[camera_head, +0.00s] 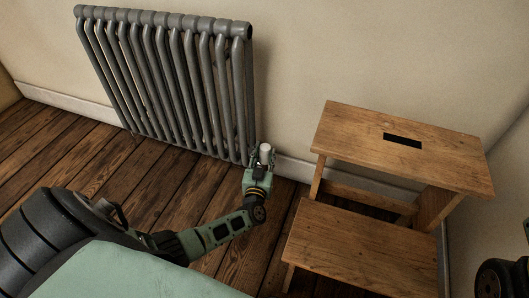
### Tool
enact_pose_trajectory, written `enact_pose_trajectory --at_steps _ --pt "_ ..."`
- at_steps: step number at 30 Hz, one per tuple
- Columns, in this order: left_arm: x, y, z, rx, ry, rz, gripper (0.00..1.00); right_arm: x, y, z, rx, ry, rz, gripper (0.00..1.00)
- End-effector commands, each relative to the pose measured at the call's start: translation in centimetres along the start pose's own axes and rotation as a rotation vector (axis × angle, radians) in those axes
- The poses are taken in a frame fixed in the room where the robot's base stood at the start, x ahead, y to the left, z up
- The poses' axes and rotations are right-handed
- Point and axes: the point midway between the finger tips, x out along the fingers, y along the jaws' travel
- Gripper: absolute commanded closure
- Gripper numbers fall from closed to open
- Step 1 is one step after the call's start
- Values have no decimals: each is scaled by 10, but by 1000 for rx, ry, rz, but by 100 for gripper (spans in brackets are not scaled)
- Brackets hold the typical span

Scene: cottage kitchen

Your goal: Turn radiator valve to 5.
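The grey ribbed radiator (170,82) stands against the wall at the upper left. Its valve, a small whitish knob (266,148), is low beside the radiator's right end. My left gripper (262,159) is at the valve, with its fingers around the lower part of the knob. The view is too small to tell whether the fingers touch it. The gripper hides part of the valve, and no numbers on the knob can be read. My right gripper is not in view; only a dark part of my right arm shows at the lower right edge.
A wooden step stool (345,245) stands close to the right of my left gripper, with its higher step near the wall. The plank floor (75,150) is clear in front of the radiator. A pale baseboard (65,99) runs along the wall.

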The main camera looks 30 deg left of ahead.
Motion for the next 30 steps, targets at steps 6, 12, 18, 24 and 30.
enact_pose_trajectory --at_steps 6,12,18,24,30 --pt "-3 1 5 1 -9 3 60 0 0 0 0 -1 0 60" --pt "-4 1 4 1 -6 2 60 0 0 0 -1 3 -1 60" --pt "-29 0 4 1 -9 2 60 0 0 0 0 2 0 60" --pt "-73 0 5 0 -11 2 60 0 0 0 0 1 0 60" --pt "-107 0 4 1 -10 3 60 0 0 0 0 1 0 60"
